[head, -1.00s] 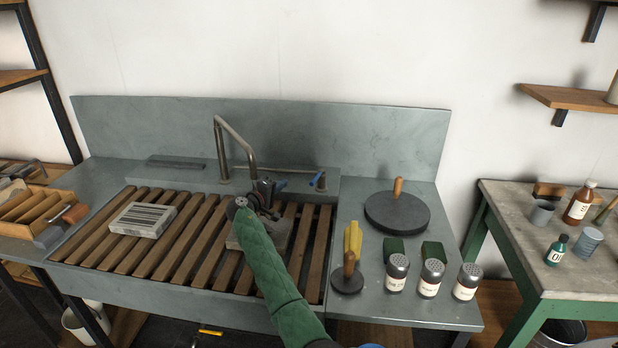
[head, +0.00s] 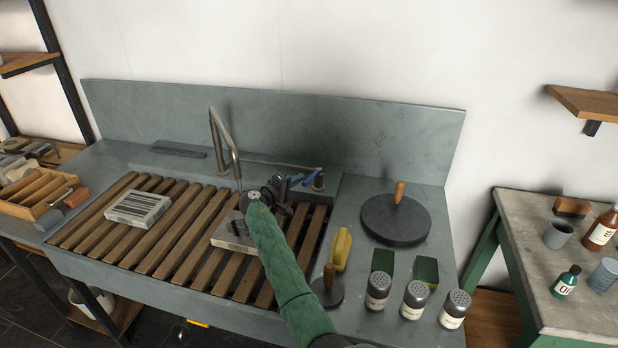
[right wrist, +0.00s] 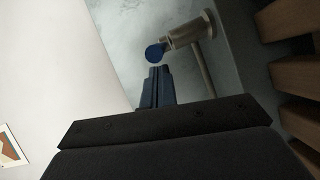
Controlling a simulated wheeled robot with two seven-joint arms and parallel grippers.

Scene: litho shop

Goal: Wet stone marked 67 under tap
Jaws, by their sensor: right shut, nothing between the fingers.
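A grey stone (head: 229,236) lies on the wooden slats below the tap, partly hidden by my right arm. Its front edge bears a mark too small to read. A second stone (head: 138,208) with dark stripes on top lies on the slats to the left. The bent metal tap spout (head: 216,135) rises behind the slats. Its blue-ended lever (head: 311,178) is on the right; the blue end also shows in the right wrist view (right wrist: 155,53). My right gripper (head: 297,178) is shut and empty, close beside the lever; I cannot tell whether they touch. My left gripper is out of view.
Right of the slats stand a round dark disc (head: 396,220) with a wooden knob, a yellow object (head: 342,248) and several shakers (head: 415,300). A wooden box (head: 38,195) is at the left. A backsplash (head: 350,140) closes off the rear.

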